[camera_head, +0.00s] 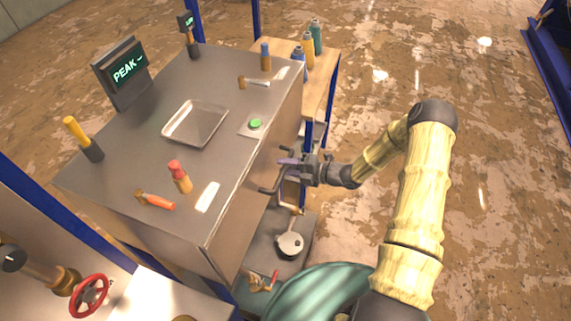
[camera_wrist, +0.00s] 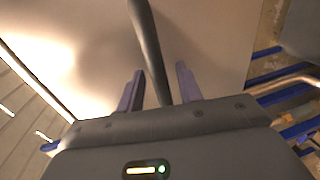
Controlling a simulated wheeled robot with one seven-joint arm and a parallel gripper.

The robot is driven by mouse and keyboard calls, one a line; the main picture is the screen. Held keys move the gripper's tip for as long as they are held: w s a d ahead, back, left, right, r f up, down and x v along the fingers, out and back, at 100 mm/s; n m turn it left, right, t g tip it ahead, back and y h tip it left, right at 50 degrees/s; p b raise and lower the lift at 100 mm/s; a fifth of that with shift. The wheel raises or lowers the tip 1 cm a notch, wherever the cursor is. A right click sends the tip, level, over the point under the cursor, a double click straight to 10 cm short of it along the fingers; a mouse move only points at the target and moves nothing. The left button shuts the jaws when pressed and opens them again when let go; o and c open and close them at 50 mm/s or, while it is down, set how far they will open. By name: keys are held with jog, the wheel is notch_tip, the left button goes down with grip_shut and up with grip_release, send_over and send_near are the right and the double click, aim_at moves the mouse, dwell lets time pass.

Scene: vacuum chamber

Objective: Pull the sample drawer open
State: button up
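The sample drawer's front is the pale metal face (camera_wrist: 85,60) of the cabinet in the wrist view; its seams are not clear. A dark bar handle (camera_wrist: 148,45) runs from the top of that view down between my two fingers. In the head view, one end of the handle (camera_head: 268,189) sticks out from the cabinet's right side. My gripper (camera_head: 288,162) is at this handle. In the wrist view, my gripper (camera_wrist: 158,90) is open, with one purple finger on each side of the bar and a small gap to each. The head view hides the drawer face.
The cabinet top (camera_head: 225,85) holds a metal tray (camera_head: 195,123), a green button (camera_head: 256,124), a PEAK display (camera_head: 122,70) and several tools. A wooden shelf with bottles (camera_head: 308,48) stands behind. A round-lidded vessel (camera_head: 289,243) sits low beside the cabinet. Floor on the right is clear.

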jog(key=shift+w+a, duration=0.1)
jog(key=shift+a, duration=0.15)
grip_shut()
jog(key=shift+d, duration=0.15)
